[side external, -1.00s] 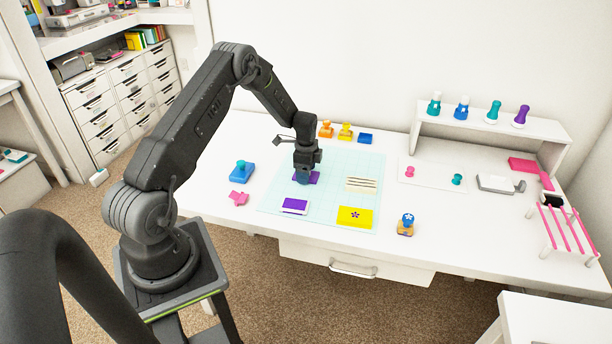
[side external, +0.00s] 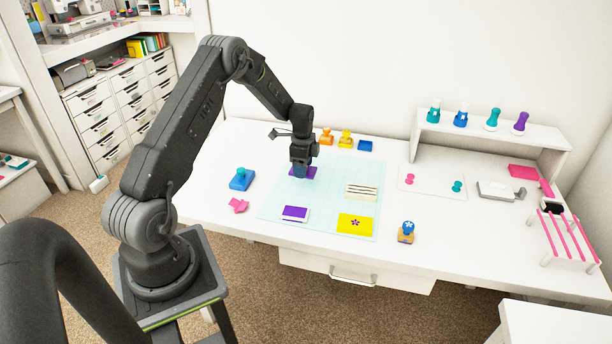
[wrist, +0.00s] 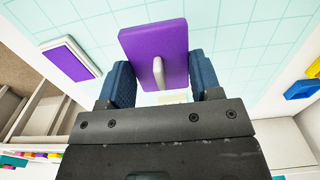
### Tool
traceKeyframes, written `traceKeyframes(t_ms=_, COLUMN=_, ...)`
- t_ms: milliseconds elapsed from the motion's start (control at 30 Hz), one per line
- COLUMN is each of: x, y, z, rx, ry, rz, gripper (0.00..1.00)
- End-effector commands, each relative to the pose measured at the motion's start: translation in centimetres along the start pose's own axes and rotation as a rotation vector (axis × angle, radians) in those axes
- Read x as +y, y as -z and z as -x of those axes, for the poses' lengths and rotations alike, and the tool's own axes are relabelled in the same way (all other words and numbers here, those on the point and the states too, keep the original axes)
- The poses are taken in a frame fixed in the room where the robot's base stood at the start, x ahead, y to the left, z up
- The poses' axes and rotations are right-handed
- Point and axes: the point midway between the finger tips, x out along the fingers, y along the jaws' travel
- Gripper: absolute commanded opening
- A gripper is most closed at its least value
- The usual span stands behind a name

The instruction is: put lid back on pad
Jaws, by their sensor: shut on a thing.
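The purple lid (wrist: 145,42), a flat plate with a small white handle, is between the two blue fingers of my gripper (wrist: 162,84) in the wrist view. My gripper is shut on the lid. In the side view the lid (side external: 311,173) shows under my gripper (side external: 300,172), over the upper left of the mat; the gap below it is hard to judge. The ink pad (side external: 295,213), purple with a white rim, lies uncovered near the mat's front left. The pad also shows at the left of the wrist view (wrist: 70,58), apart from the lid.
The pale gridded mat (side external: 325,200) also carries a striped block (side external: 361,192) and a yellow card (side external: 355,224). A blue stamp (side external: 241,179) and a pink piece (side external: 238,205) lie left of it. Small stamps stand behind the mat.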

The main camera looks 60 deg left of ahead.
Motion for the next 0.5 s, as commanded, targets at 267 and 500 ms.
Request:
traceKeyframes(t_ms=267, x=1.7, y=-6.3, z=3.7, rx=-0.001, ry=-0.002, rz=0.007, gripper=0.37)
traceKeyframes(t_ms=500, x=2.6, y=-9.5, z=5.6, rx=-0.001, ry=-0.002, rz=0.004, gripper=0.37)
